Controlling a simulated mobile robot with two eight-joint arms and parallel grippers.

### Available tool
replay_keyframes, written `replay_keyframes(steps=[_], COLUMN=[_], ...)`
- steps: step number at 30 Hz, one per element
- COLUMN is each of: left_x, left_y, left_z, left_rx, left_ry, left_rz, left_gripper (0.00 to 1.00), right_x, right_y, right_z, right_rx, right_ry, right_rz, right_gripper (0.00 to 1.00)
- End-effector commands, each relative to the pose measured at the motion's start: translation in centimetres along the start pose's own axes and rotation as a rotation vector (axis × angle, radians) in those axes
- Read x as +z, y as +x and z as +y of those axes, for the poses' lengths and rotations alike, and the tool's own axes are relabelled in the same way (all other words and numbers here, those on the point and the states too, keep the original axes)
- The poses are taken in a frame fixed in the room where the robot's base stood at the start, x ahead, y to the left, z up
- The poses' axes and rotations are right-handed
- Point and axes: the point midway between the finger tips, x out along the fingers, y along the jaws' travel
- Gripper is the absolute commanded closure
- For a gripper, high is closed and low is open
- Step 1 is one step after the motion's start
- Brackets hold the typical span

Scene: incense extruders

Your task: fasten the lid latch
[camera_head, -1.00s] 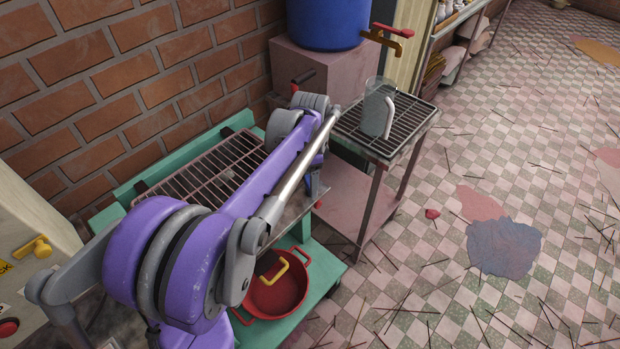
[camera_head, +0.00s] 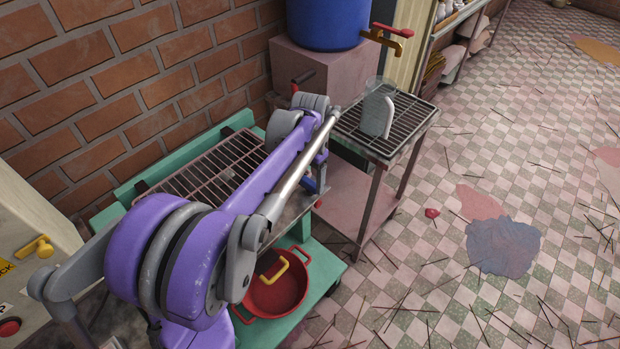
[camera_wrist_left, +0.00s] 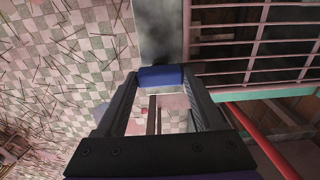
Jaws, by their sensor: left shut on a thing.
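My left gripper (camera_wrist_left: 160,86) is shut on a small blue piece (camera_wrist_left: 162,75), held between its two dark fingertips. The blue piece sits at the end of a grey metal strip (camera_wrist_left: 160,35); I cannot tell for sure whether it is the lid latch. In the head view my purple left arm reaches over the green-framed stand, and the arm hides most of the gripper and its fingertips. A bit of blue (camera_head: 310,187) shows below the arm's far end. No lid can be made out clearly. My right gripper is in neither view.
A wire rack (camera_head: 192,178) lies on the green stand (camera_head: 330,273), with a red pot (camera_head: 278,292) on its lower shelf. Beyond stand a metal rack table (camera_head: 414,114) with a clear jug (camera_head: 374,112) and a blue barrel (camera_head: 327,22). The tiled floor at right has scattered sticks.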

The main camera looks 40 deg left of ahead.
Motion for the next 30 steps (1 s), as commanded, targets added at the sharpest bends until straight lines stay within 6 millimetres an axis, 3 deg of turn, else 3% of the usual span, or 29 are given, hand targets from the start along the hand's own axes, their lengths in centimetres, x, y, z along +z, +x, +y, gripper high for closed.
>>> replay_keyframes(steps=[11,12,17,25,30], left_x=[0.0,0.0,0.0,0.0,0.0], left_y=[0.0,0.0,0.0,-0.3,-2.5], left_z=[0.0,0.0,0.0,0.0,0.0], left_rx=[0.0,0.0,0.0,0.0,0.0], left_ry=[-0.008,-0.008,-0.007,-0.006,-0.006], left_rz=[0.0,0.0,0.0,0.0,0.0], left_gripper=[0.86,0.27,0.0,0.0,0.0], right_x=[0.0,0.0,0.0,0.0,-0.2], right_y=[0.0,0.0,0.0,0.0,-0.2], right_z=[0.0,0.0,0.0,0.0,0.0], right_rx=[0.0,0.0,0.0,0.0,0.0], right_ry=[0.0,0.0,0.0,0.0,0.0], right_rz=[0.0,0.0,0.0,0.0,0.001], right_gripper=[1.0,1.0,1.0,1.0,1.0])
